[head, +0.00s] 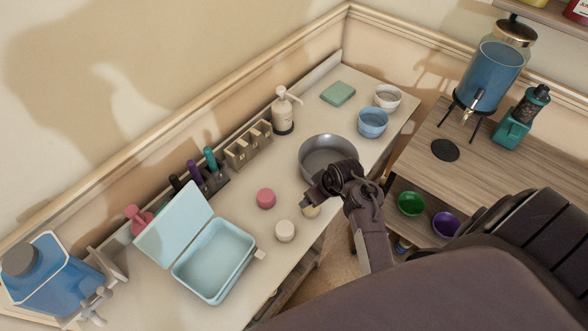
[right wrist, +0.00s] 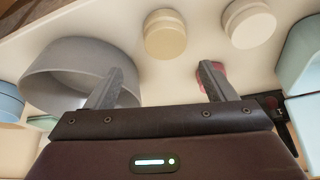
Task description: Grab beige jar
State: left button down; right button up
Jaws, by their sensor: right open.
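The beige jar (right wrist: 165,34) stands on the white counter, ahead of and between my open right fingers (right wrist: 162,72) in the right wrist view, not held. In the head view the beige jar (head: 311,212) is mostly hidden under my right gripper (head: 309,202), which is above the counter. A cream-white jar (head: 285,231) stands nearby; it also shows in the right wrist view (right wrist: 248,23). A pink jar (head: 266,198) is left of the gripper, partly behind a finger in the right wrist view (right wrist: 208,70). My left gripper is not in view.
A grey pan or bowl (head: 315,153) sits just behind the right gripper. An open light-blue box (head: 216,262) is at left. A pump bottle (head: 283,112) and a wooden holder (head: 248,146) stand by the wall. The counter's front edge is close to the jars.

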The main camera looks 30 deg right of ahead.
aim_at(311, 207)
jog(key=shift+a+f, duration=0.1)
jog(key=shift+f, duration=0.5)
jog(key=shift+s+a+f, duration=0.15)
jog(key=shift+f, duration=0.45)
jog(key=p+x, duration=0.1)
jog(key=x, duration=0.2)
jog(key=shift+a+f, duration=0.15)
jog(key=shift+f, duration=0.2)
jog(key=shift+w+f, duration=0.25)
jog(key=shift+f, duration=0.2)
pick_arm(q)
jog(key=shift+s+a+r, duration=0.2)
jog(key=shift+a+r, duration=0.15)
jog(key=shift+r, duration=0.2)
pick_arm(e)
jog(key=shift+c, duration=0.9)
jog(key=c, duration=0.9)
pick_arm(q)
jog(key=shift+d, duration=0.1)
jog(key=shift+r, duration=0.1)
pick_arm(e)
jog(key=shift+r, duration=0.1)
